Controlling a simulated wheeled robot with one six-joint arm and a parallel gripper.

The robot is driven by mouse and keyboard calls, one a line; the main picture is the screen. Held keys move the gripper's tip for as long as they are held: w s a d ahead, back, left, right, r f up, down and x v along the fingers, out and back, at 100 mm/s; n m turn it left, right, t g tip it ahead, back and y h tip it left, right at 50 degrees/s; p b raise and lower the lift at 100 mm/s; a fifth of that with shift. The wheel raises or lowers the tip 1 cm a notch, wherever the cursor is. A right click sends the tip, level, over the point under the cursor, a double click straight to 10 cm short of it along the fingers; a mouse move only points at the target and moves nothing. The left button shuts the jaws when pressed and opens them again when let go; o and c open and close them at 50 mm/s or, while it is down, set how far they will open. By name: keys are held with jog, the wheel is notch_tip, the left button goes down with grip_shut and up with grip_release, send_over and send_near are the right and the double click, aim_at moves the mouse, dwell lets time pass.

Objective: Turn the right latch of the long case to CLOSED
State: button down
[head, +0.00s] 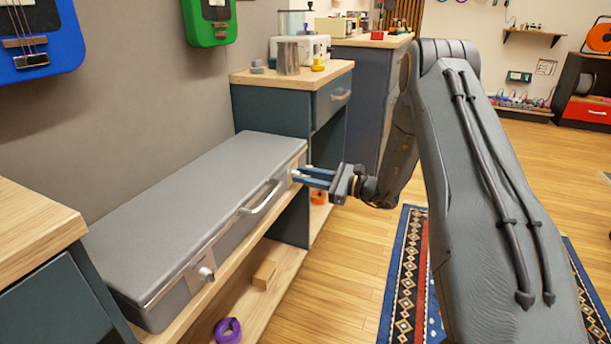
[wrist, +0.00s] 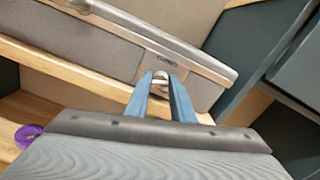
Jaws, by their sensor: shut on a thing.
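The long grey case (head: 190,200) lies shut on a wooden shelf, with a handle (head: 260,197) on its front side. One latch (head: 205,272) shows at the near left end of that side. My gripper (head: 298,176) is at the far right end of the front. In the wrist view, my gripper (wrist: 160,84) has its two blue fingers shut on the right latch (wrist: 161,76), a small pale metal knob. The fingers hide part of the latch, and I cannot read its marking or tell its setting.
A cabinet (head: 325,100) stands just beyond the case's right end. A wooden block (head: 264,274) and a purple ring (head: 228,329) lie on the lower shelf. A wooden-topped cabinet (head: 40,225) stands at the near left. A patterned rug (head: 405,270) lies on the floor.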

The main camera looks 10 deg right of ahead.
jog(key=shift+s+f+n+p, duration=0.15)
jog(key=shift+n+p, duration=0.15)
jog(key=shift+n, duration=3.25)
jog(key=shift+s+f+n+p, duration=0.1)
jog(key=shift+n+p, duration=0.15)
jog(key=shift+n, duration=3.6)
jog(key=c, duration=1.5)
grip_release()
jog(key=shift+c, duration=0.2)
jog(key=shift+w, duration=0.1)
